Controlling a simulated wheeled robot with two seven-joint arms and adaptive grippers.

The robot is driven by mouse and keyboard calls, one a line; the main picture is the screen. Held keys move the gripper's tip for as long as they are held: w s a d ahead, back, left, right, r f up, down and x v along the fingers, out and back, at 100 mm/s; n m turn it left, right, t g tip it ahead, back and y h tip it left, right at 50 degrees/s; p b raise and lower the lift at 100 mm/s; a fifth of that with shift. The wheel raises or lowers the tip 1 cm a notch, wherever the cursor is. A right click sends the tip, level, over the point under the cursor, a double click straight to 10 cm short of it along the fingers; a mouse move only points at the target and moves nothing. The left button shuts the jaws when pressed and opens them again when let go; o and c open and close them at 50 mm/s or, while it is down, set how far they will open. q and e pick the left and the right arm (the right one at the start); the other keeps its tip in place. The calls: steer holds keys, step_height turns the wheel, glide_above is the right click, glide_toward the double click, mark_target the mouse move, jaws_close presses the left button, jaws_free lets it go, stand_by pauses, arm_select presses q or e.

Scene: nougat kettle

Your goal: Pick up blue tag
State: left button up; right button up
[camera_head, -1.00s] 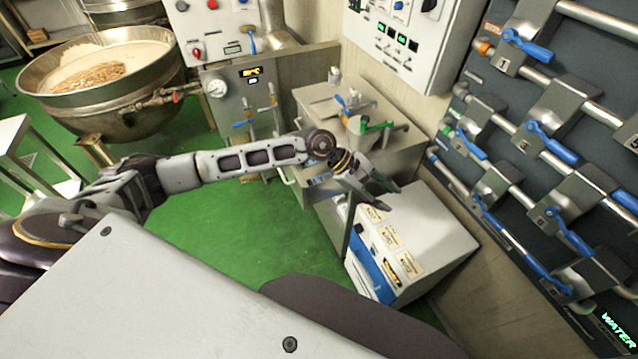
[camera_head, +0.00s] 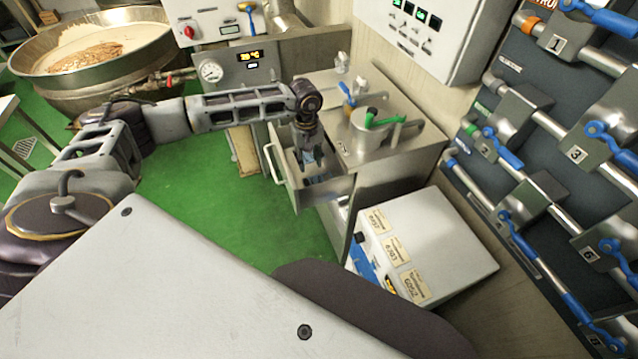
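My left gripper (camera_head: 314,172) points down into an open drawer (camera_head: 326,190) of the steel cabinet. Its fingers are small and partly hidden by the drawer wall, so I cannot tell whether they are open or shut. A small bluish patch (camera_head: 311,157) shows at the gripper, inside the drawer opening. I cannot tell whether it is the blue tag or whether it is held. My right gripper is not in view.
The drawer's handle (camera_head: 277,163) faces left. A white box (camera_head: 435,240) with paper labels and a blue front part stands below right. A valve panel with blue levers (camera_head: 548,140) fills the right. A large kettle (camera_head: 95,65) stands at the back left. Green floor is clear between.

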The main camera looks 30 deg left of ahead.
arm_select(q)
glide_above(308, 183)
steer(key=s+d, duration=0.1)
step_height(308, 183, down, 8)
steer(key=shift+r, duration=0.25)
steer(key=shift+f, duration=0.55)
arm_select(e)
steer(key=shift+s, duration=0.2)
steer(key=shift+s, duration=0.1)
